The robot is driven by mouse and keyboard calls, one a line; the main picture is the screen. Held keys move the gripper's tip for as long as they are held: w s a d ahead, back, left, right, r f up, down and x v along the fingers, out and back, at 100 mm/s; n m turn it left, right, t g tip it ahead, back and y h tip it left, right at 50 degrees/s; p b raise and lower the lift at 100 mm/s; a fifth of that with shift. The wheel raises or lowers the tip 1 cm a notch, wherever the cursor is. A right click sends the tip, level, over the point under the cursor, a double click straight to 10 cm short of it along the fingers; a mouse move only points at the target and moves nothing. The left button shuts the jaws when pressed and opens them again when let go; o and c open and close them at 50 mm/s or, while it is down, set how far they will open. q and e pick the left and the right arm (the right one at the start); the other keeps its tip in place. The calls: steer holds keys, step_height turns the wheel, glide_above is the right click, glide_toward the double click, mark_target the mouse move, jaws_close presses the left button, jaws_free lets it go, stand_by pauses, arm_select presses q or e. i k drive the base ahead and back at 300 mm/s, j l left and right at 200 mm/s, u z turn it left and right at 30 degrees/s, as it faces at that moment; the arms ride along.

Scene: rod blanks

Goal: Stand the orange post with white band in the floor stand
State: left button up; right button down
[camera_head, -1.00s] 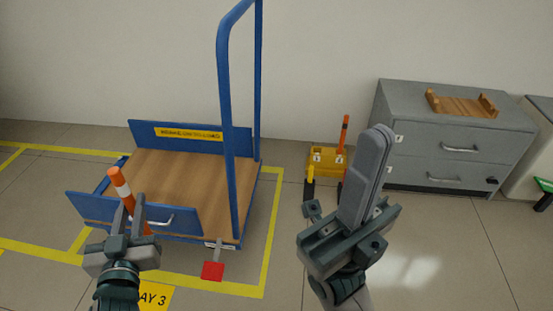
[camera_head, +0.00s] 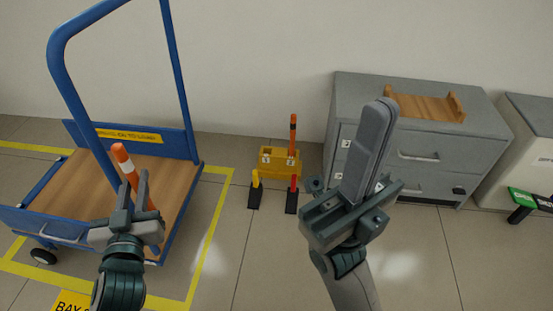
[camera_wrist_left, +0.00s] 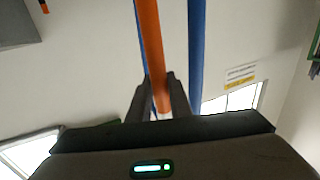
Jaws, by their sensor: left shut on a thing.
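The orange post with a white band (camera_head: 121,155) is upright with a slight tilt in my left gripper (camera_head: 132,190), in front of the blue cart. Its orange shaft runs between the fingers in the left wrist view (camera_wrist_left: 150,45). The yellow floor stand (camera_head: 277,163) is on the floor by the wall, right of my left gripper and apart from it. It carries number labels, and another orange post with a dark band (camera_head: 293,130) stands at its right side. My right gripper (camera_head: 372,150) is raised in front of the cabinet with nothing visible in it; its finger gap is hard to see.
The blue cart (camera_head: 150,185) with a wooden deck and tall handle stands left. A grey cabinet (camera_head: 425,165) bears a wooden rack (camera_head: 428,107). Floor between cart and stand is clear.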

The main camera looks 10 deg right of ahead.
mark_target(267, 165)
steer(key=i+l, duration=0.3)
steer(key=l, duration=0.15)
steer(key=i+l, duration=0.6)
steer(key=l, duration=0.25)
steer(key=i+l, duration=0.3)
steer(key=l, duration=0.15)
